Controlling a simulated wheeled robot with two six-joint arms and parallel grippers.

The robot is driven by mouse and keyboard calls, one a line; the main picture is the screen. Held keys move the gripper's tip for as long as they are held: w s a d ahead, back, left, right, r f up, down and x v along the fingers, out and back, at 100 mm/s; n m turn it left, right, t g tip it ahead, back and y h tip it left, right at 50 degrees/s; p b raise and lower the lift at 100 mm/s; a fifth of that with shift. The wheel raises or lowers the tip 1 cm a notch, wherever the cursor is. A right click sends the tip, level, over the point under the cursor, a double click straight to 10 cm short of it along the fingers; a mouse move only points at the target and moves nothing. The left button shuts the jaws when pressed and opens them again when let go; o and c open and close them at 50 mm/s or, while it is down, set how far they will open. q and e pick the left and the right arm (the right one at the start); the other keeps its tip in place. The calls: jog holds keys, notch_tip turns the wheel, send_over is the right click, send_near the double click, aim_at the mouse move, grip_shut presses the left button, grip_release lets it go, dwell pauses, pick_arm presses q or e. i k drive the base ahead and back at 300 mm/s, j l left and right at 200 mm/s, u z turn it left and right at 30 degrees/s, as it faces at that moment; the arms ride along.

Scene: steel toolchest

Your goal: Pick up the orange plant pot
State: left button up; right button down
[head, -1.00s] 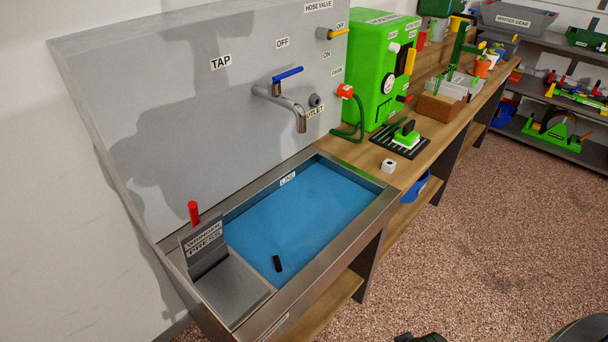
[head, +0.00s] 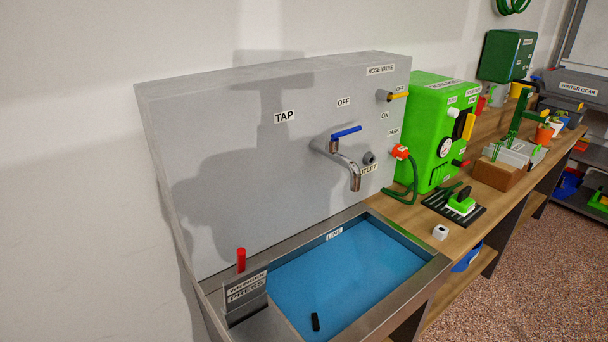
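A small orange plant pot (head: 543,134) stands far back on the right part of the wooden bench, beside a green stand (head: 516,118) and behind a grey bin. Something green shows just above the pot. Its lower part is partly hidden by the things around it. Neither of my grippers is in the head view.
A sink with blue water (head: 350,275) and a grey tap panel (head: 240,170) fill the near left. A green machine (head: 435,130), a green brush on a black mat (head: 455,207), a white roll (head: 440,232) and a brown box (head: 498,174) stand along the bench (head: 480,225).

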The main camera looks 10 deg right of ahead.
aim_at(543, 134)
jog(key=z, duration=1.7)
